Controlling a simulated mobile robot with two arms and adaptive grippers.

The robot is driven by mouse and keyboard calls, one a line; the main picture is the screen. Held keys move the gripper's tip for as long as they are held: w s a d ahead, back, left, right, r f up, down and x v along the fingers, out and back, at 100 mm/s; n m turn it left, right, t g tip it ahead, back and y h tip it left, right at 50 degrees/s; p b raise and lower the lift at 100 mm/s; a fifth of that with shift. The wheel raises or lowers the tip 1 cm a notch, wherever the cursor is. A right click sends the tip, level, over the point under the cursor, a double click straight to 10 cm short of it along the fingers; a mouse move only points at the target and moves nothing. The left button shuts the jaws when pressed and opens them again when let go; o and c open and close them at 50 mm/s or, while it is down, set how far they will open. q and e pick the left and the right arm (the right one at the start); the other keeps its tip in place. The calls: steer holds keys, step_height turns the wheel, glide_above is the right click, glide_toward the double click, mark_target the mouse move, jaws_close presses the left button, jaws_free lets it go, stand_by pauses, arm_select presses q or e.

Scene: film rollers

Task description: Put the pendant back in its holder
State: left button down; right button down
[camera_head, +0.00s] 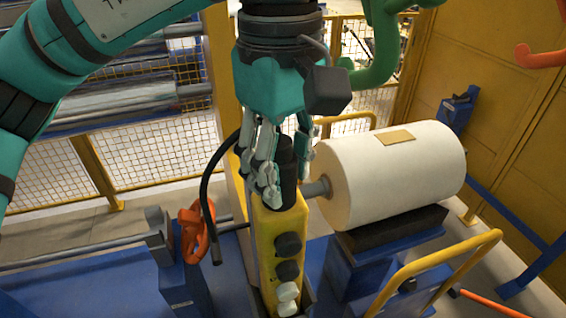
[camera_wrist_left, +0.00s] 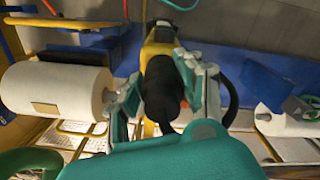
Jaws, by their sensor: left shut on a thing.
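The pendant (camera_head: 272,247) is a yellow control box with black and white buttons and a black upper end. It hangs upright in the middle of the head view, and a black cable loops off to its left. My left gripper (camera_head: 280,160) is shut on the black upper end from above. In the left wrist view the black end (camera_wrist_left: 162,90) sits between the two fingers of the left gripper (camera_wrist_left: 160,98), with the yellow body (camera_wrist_left: 158,38) beyond. A dark holder (camera_head: 309,296) shows around the pendant's lower end; whether they touch is unclear. My right gripper is not in view.
A large white film roll (camera_head: 400,175) on a blue stand is close on the right. A yellow rail (camera_head: 450,268) stands at the lower right. An orange handwheel (camera_head: 194,232) is on the left. A mesh fence (camera_head: 155,150) stands behind.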

arm_select(q)
steer(key=shift+c, duration=1.8)
jaws_free()
steer(key=shift+r, duration=0.2)
steer(key=shift+r+p, duration=2.7)
steer(key=shift+r, duration=0.7)
steer(key=shift+f, duration=0.1)
